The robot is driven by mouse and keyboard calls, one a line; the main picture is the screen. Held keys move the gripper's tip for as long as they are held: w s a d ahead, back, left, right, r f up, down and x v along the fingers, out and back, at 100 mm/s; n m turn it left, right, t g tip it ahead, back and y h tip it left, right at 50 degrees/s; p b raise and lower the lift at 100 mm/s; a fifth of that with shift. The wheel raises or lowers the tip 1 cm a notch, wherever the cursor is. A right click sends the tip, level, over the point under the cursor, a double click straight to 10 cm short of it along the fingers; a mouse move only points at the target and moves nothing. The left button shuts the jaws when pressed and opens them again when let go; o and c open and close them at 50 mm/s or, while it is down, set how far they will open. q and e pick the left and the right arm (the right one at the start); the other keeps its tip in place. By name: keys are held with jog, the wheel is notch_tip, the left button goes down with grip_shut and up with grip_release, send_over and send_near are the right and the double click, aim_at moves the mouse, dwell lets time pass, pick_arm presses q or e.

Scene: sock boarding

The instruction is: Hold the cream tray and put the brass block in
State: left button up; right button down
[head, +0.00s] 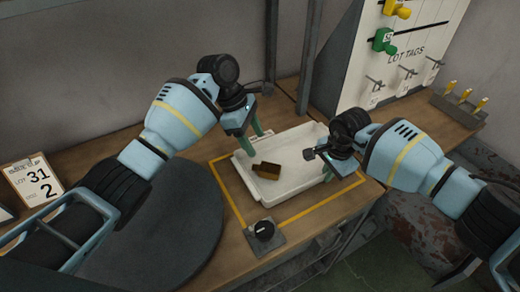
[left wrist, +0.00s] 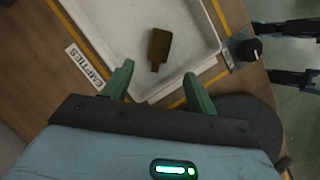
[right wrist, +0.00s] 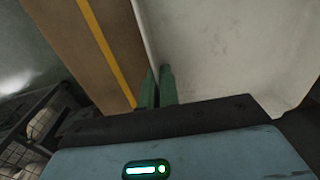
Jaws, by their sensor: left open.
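The cream tray (head: 298,150) sits on the workbench inside a yellow outline. The brass block (head: 267,170) lies on the tray floor, near its left front side; it also shows in the left wrist view (left wrist: 159,45), with a narrower end towards my gripper. My left gripper (head: 250,143) is open and empty, above the tray's left edge, apart from the block. My right gripper (head: 327,173) is at the tray's right side. In the right wrist view its fingers (right wrist: 158,85) are close together on the tray's wall.
A black knob on a grey plate (head: 264,231) stands in front of the tray. A lot card (head: 35,180) is at the left, beside a dark round disc (head: 160,235). A white lot tags board (head: 390,60) and a rack with yellow pegs (head: 460,105) stand at the back right.

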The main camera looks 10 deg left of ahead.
dwell(0.3)
jog(key=c, duration=1.6)
grip_release()
jog(key=shift+o, duration=0.2)
notch_tip(320, 180, up, 12)
jog(key=shift+s+d, duration=0.35)
jog(key=shift+s, duration=0.1)
